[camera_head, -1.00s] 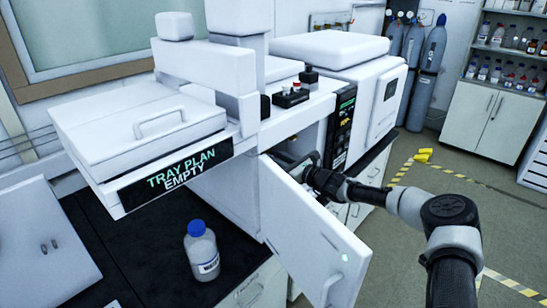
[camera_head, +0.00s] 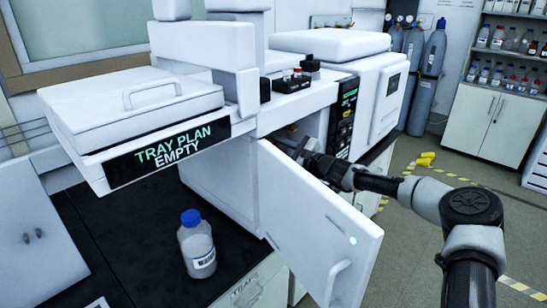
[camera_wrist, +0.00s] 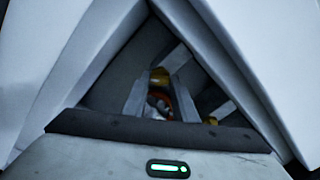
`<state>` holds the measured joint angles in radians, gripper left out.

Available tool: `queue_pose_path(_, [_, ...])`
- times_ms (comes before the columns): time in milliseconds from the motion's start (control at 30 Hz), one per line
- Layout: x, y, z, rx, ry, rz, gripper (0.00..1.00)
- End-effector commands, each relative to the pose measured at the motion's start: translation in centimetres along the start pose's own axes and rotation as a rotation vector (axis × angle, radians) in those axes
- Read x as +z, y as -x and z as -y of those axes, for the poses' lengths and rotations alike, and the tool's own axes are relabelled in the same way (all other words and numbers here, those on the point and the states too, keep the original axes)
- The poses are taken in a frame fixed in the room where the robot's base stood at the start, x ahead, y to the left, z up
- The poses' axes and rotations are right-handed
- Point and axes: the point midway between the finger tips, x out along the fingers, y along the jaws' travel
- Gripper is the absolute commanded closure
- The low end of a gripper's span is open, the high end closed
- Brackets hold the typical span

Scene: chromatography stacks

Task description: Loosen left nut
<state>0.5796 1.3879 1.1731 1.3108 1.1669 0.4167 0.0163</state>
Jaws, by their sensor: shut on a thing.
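My gripper (camera_wrist: 158,100) reaches into the dark space behind the open white door (camera_head: 318,225) of the instrument. In the head view its fingertips are hidden by the door; only my wrist and arm show. In the wrist view two grey fingers stand on either side of a small brass nut (camera_wrist: 160,77), the left one of two, and look closed on it. An orange ring and a pale part show between the fingers. A second brass nut (camera_wrist: 212,120) lies lower right, partly covered. The view inside is dim and blurred.
White panels close in on both sides of my gripper. The instrument's tray sign (camera_head: 172,154) reads "TRAY PLAN EMPTY". A blue-capped bottle (camera_head: 197,248) stands on the black bench, left of the door. Open floor lies to the right.

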Motion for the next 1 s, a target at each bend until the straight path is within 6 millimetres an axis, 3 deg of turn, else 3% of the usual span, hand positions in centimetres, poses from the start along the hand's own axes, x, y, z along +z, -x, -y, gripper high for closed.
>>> queue_pose_path(33, [-0.74,0.01,-0.58,0.001,0.046,0.001,0.97])
queue_pose_path(600, [-0.78,0.0,-0.61,0.0,0.584,0.0,0.97])
queue_pose_path(1000, [-0.35,-0.01,-0.3,0.001,0.854,0.0,0.97])
